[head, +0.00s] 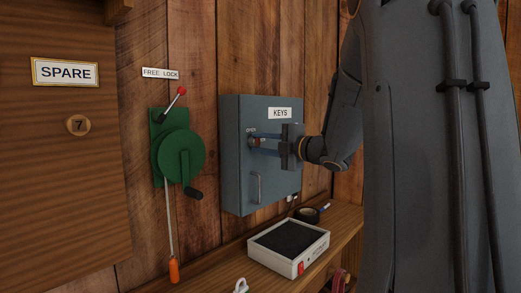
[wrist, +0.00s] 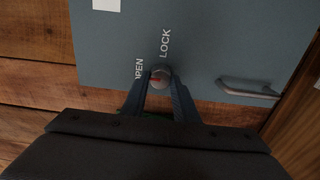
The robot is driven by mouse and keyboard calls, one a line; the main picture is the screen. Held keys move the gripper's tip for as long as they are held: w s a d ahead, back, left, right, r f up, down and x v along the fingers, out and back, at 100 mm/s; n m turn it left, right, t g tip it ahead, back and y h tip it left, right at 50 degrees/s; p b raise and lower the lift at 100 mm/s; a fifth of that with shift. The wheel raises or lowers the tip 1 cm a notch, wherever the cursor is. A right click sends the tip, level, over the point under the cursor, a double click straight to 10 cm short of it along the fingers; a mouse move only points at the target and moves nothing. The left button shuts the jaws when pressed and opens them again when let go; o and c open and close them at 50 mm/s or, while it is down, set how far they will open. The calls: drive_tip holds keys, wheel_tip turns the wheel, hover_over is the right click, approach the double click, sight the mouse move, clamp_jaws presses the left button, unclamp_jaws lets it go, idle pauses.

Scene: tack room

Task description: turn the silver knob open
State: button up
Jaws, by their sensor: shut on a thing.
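The silver knob (wrist: 160,74) with a red mark sits on the front of the grey-blue key cabinet (head: 234,165), below its KEYS label (head: 279,113). OPEN (wrist: 139,71) and LOCK (wrist: 165,43) are printed beside the knob in the wrist view; the red mark lies roughly sideways there, nearer the OPEN side than LOCK. My gripper (wrist: 159,82) is shut on the knob, one finger on each side. In the head view my gripper (head: 256,142) reaches the cabinet front from the right, and its fingers hide most of the knob.
A bar handle (head: 256,188) is low on the cabinet. A green crank winch (head: 180,155) with levers hangs to the left. On the wooden shelf (head: 345,222) below are a white box (head: 292,265) with a dark top and a black tape roll (head: 307,215).

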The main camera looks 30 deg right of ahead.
idle(0.5)
drive_tip(key=o, duration=1.1)
drive_tip(key=shift+c, duration=0.2)
drive_tip(key=v, duration=0.7)
drive_tip(key=shift+s+d+b, duration=0.15)
drive_tip(key=shift+s+b, duration=0.2)
drive_tip(key=shift+b, duration=0.1)
